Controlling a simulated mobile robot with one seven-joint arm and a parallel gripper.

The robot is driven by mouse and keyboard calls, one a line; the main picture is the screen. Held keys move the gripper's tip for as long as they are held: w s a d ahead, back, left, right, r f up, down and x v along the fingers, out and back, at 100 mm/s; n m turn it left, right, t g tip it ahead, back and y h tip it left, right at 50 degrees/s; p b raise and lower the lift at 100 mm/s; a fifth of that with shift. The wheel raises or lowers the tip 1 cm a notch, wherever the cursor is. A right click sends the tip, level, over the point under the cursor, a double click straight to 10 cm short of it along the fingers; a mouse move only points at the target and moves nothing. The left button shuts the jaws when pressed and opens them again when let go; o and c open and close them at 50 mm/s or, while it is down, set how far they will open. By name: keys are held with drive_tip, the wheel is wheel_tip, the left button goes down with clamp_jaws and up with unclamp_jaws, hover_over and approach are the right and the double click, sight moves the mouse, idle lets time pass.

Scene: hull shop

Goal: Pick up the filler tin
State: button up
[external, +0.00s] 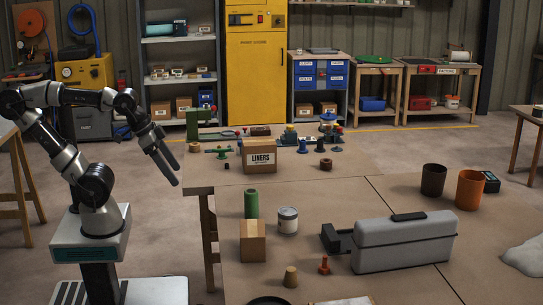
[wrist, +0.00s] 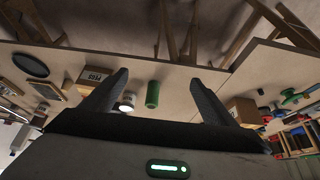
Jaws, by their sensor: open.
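The filler tin (external: 288,220), a short pale tin with a grey label band, stands upright on the near table, right of a green cylinder (external: 251,204) and behind a cardboard box (external: 253,241). In the wrist view the tin (wrist: 127,104) is partly covered by the left finger, and the green cylinder (wrist: 153,95) shows between the fingers. My gripper (external: 174,182) is open and empty, pointing down and right. In the external view it appears left of the tin, near the table's left edge, well apart from it. The tin's label is too small to read.
A large grey case (external: 405,245) lies right of the tin. An orange peg (external: 324,265) and a wooden peg (external: 290,277) stand in front. A LINERS box (external: 259,157) and several small parts stand farther back. Bare tabletop (external: 345,190) lies behind the tin.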

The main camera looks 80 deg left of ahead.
drive_tip(key=shift+c, duration=0.9)
drive_tip(key=w+d+r+g+p, duration=0.1)
drive_tip(key=w+r+p, duration=0.4)
drive_tip(key=w+r, duration=0.35)
drive_tip(key=m+g+p, duration=0.2)
drive_tip(key=g+p, duration=0.2)
drive_tip(key=p, duration=0.8)
hover_over(288, 211)
wheel_tip(288, 211, down, 5)
drive_tip(key=shift+g, duration=0.3)
wheel_tip(288, 211, down, 13)
drive_tip(key=shift+a+r+b, duration=0.1)
drive_tip(key=shift+r+b, duration=0.05)
drive_tip(key=shift+b, duration=0.75)
drive_tip(key=shift+f+b, duration=0.3)
drive_tip(key=shift+f, duration=2.55)
drive_tip(key=shift+r, duration=0.1)
drive_tip(key=c, duration=1.4)
drive_tip(key=shift+o, duration=0.2)
